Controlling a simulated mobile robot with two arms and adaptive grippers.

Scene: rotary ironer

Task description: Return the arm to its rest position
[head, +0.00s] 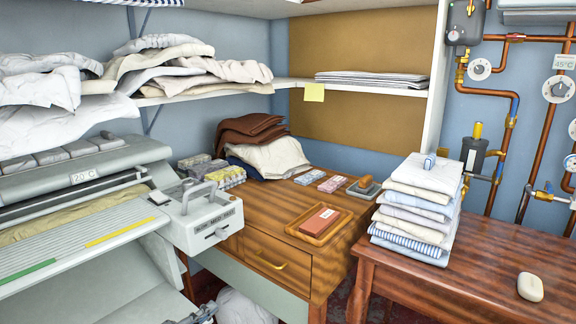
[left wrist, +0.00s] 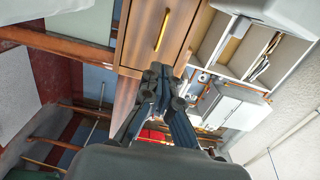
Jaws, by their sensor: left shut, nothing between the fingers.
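My left gripper (left wrist: 160,88) shows in the left wrist view with its dark fingers closed together and nothing between them. It points toward a wooden drawer front with a long brass handle (left wrist: 162,30), which looks some way beyond the fingertips. In the head view, only a small part of the left gripper (head: 200,310) shows at the bottom edge, low in front of the wooden cabinet (head: 262,262) and right of the rotary ironer (head: 90,215). It appears to touch nothing. My right gripper is in neither view.
A wooden table (head: 450,285) at right bears a stack of folded laundry (head: 418,210) and a pale soap-like object (head: 530,287). A tray (head: 318,222) sits on the cabinet. Copper pipes (head: 552,110) line the right wall. The ironer's control box (head: 205,222) juts out near the cabinet.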

